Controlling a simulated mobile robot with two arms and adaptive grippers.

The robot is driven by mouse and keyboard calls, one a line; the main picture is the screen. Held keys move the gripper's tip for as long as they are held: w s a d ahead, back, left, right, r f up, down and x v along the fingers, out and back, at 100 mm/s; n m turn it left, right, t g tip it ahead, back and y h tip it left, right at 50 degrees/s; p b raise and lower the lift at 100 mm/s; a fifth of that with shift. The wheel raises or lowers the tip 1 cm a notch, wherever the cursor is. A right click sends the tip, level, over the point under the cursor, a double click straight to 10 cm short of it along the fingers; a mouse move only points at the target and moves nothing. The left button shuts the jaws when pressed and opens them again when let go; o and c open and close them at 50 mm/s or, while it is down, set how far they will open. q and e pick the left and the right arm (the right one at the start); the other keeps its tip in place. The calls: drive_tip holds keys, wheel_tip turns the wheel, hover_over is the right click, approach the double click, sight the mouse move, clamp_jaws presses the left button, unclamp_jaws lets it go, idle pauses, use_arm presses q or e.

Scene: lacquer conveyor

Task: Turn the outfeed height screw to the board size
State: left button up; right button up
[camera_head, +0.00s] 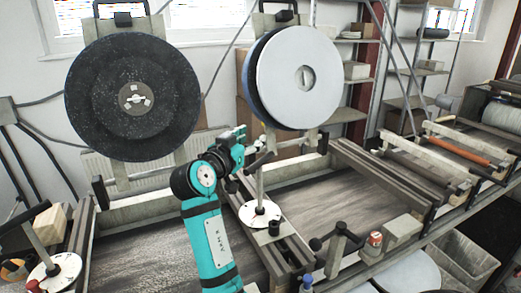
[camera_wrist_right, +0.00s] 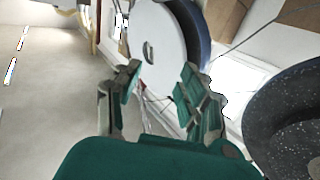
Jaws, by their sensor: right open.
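A height screw with a pale post (camera_head: 260,185) stands on a round white dial (camera_head: 261,214) at the middle of the machine. Another screw stands at the lower left, with a black handle (camera_head: 24,218) over a white dial (camera_head: 55,276). I cannot tell which is the outfeed screw. My right gripper (camera_head: 252,158) is at the top of the middle post and partly overlaps it; I cannot tell whether they touch. In the wrist view, my right gripper (camera_wrist_right: 158,80) is open, its fingers apart, with no clear object held between them. My left gripper is not in view.
A dark speckled disc (camera_head: 133,97) and a pale disc (camera_head: 298,77) stand upright behind the screws. A small crank (camera_head: 338,240) and a red-topped control (camera_head: 375,240) are at the right front. The conveyor bed (camera_head: 150,258) looks bare.

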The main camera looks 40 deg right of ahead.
drive_tip(key=a+f+g, duration=0.1)
drive_tip(key=a+f, duration=0.4)
drive_tip(key=a, duration=0.3)
drive_tip(key=m+g+h+b, duration=0.1)
drive_tip(key=m+g, duration=0.1)
approach(258, 165)
drive_tip(key=w+d+p, duration=0.1)
drive_tip(key=d+p, duration=0.1)
drive_tip(key=d, duration=0.1)
drive_tip(key=w+d+p, duration=0.1)
drive_tip(key=d+p, duration=0.1)
drive_tip(key=d, duration=0.1)
drive_tip(key=d+p, duration=0.2)
drive_tip(key=d, duration=0.2)
drive_tip(key=shift+w+f+p, duration=0.4)
drive_tip(key=shift+d+f, duration=0.1)
drive_tip(key=shift+d, duration=0.35)
drive_tip(key=shift+w, duration=0.1)
clamp_jaws()
drive_tip(key=shift+f, duration=0.1)
